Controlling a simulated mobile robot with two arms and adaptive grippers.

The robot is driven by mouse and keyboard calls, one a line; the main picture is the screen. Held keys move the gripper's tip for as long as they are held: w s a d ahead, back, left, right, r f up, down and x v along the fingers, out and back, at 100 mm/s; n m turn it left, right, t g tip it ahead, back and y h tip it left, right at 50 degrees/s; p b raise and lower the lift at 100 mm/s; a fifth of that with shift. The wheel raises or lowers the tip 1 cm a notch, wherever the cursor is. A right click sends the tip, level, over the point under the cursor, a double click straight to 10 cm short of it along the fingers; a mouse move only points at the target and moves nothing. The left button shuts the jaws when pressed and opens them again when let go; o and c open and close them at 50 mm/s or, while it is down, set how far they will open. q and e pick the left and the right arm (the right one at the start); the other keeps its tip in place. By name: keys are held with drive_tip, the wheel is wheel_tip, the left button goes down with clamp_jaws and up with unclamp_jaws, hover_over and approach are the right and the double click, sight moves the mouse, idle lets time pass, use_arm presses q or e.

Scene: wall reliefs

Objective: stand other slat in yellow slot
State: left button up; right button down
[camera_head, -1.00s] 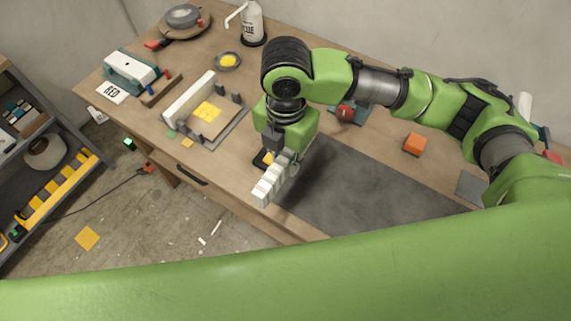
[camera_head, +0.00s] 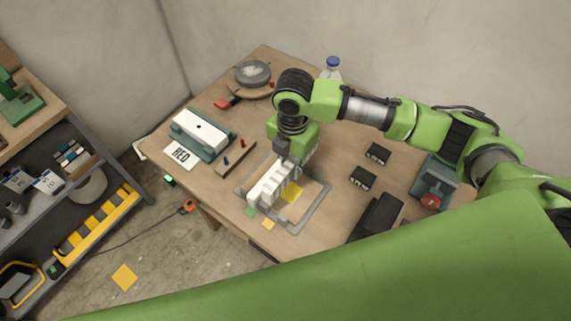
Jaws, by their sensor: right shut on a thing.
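My right gripper (camera_head: 284,170) points down over the grey frame on the table and is shut on a white notched slat (camera_head: 266,190). The slat lies along the left side of the frame (camera_head: 318,209), low over it; I cannot tell whether it touches down. A yellow patch (camera_head: 291,194), apparently the yellow slot, shows inside the frame just right of the slat. The gripper and held slat cover the frame's left part, so I cannot make out a separate second slat. My left gripper is not in view.
Black boxes (camera_head: 363,177) and a teal box with a red button (camera_head: 434,190) are right. A round grey dish (camera_head: 252,73) is behind.

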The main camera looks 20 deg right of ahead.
sight(291, 193)
drive_tip(key=shift+s+d+f+b, duration=0.15)
drive_tip(key=shift+s+f+b, duration=0.15)
drive_tip(key=shift+f+b, duration=0.35)
drive_tip(key=shift+b, duration=0.05)
drive_tip(key=shift+w+f+b, duration=0.1)
drive_tip(key=shift+f+b, duration=0.5)
drive_tip(key=shift+b, duration=0.05)
drive_tip(key=shift+f+b, duration=0.65)
drive_tip(key=shift+b, duration=0.05)
drive_tip(key=shift+f+b, duration=0.75)
drive_tip(key=shift+b, duration=0.15)
drive_tip(key=shift+f+b, duration=0.8)
drive_tip(key=shift+f, duration=1.6)
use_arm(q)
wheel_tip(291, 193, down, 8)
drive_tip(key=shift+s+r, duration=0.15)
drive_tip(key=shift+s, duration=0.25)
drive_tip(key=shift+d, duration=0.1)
use_arm(e)
drive_tip(key=shift+f, duration=0.35)
drive_tip(key=c, duration=1.8)
unclamp_jaws()
